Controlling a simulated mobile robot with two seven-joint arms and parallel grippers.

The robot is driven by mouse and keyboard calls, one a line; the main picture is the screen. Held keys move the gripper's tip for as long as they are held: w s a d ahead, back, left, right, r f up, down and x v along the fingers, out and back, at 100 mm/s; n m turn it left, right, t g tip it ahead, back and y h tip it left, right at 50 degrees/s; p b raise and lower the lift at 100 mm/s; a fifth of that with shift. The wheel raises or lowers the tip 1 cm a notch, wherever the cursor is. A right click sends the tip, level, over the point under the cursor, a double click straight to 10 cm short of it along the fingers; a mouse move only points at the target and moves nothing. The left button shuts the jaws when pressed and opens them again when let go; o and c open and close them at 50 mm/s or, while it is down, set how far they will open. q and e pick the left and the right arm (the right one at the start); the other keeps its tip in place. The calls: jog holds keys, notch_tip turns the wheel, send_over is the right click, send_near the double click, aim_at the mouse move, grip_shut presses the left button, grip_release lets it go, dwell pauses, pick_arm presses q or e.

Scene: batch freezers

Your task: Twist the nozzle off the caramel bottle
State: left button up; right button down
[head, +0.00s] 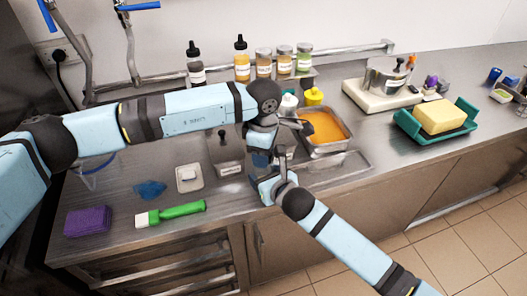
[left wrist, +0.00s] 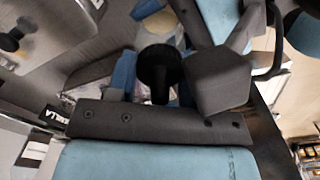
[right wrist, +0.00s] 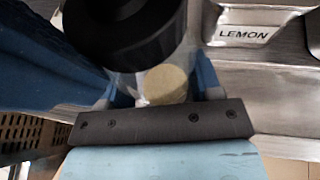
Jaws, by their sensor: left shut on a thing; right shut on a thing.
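In the right wrist view a clear squeeze bottle (right wrist: 140,86) with a tan patch on its side stands between the blue fingers of my right gripper (right wrist: 158,92), shut on its body. Its wide black cap or nozzle base (right wrist: 120,24) fills the top left. In the left wrist view my left gripper (left wrist: 155,88) is shut on the black nozzle (left wrist: 158,68). In the head view both grippers meet above the counter's front edge, left (head: 262,168) and right (head: 277,186), and largely hide the bottle. I cannot tell whether the nozzle is still joined.
Upright at the back are a dark bottle (head: 196,70), an amber bottle (head: 241,62) and several jars (head: 284,62). A green-handled brush (head: 172,213) and purple sponge (head: 88,221) lie front left.

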pick_arm(q)
jog(key=o, duration=1)
jog(key=shift+r, duration=0.1)
jog(key=shift+r, duration=2.2)
pick_arm(e)
jog(key=shift+c, duration=1)
grip_release()
